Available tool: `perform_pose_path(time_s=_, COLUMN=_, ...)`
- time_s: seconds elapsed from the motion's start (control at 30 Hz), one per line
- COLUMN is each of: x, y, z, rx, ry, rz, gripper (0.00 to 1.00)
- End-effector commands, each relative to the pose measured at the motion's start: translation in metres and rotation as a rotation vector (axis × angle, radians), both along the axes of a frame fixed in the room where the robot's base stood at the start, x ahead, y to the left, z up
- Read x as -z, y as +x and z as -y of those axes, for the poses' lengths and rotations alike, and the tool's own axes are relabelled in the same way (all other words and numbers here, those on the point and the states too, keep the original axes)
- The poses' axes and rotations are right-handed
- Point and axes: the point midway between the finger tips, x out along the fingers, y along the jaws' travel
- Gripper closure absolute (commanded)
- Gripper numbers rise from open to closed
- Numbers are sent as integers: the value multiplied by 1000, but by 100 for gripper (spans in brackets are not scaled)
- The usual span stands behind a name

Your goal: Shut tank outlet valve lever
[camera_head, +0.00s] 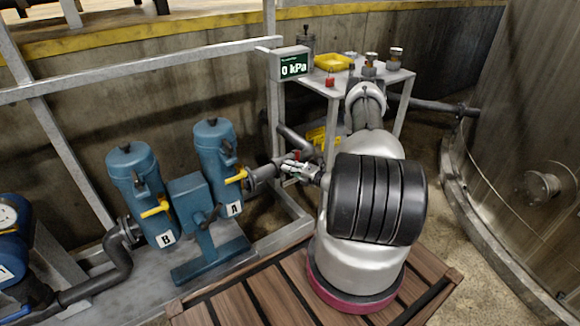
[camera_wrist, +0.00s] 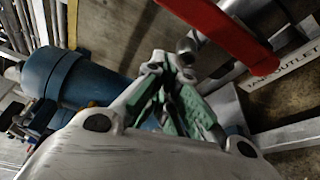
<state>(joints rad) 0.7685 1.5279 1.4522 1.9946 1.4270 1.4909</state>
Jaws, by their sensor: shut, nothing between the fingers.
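A red lever (camera_wrist: 225,30) crosses the top of the wrist view at a slant, close to a metal pipe fitting. A plate (camera_wrist: 283,66) beside it reads "OUTLET", its first part partly hidden. In the head view only a small red part of what seems to be this lever (camera_head: 295,156) shows by my gripper. My gripper (camera_head: 290,166) is shut and empty near the pipe right of filter A. In the wrist view its closed fingertips (camera_wrist: 172,63) are just beside the lever. I cannot tell whether they touch it.
Blue filter canisters A (camera_head: 217,150) and B (camera_head: 137,178) with yellow levers stand left of my gripper. A pressure display (camera_head: 292,66) reads 0 kPa. A large tank (camera_head: 530,120) stands at the right.

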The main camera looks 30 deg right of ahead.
Motion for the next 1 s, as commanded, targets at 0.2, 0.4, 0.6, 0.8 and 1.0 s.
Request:
perform_pose_path(time_s=0.2, x=1, y=-25, z=7, rx=2, ry=1, rz=-3, gripper=100)
perform_pose_path(time_s=0.4, x=1, y=-56, z=19, rx=2, ry=2, rz=-3, gripper=100)
perform_pose_path(time_s=0.6, x=1, y=-86, z=30, rx=1, ry=2, rz=-4, gripper=100)
perform_pose_path(time_s=0.8, x=1, y=-96, z=33, rx=-2, ry=1, rz=-3, gripper=100)
perform_pose_path(time_s=1.0, x=2, y=-97, z=33, rx=-5, ry=-31, rz=9, gripper=100)
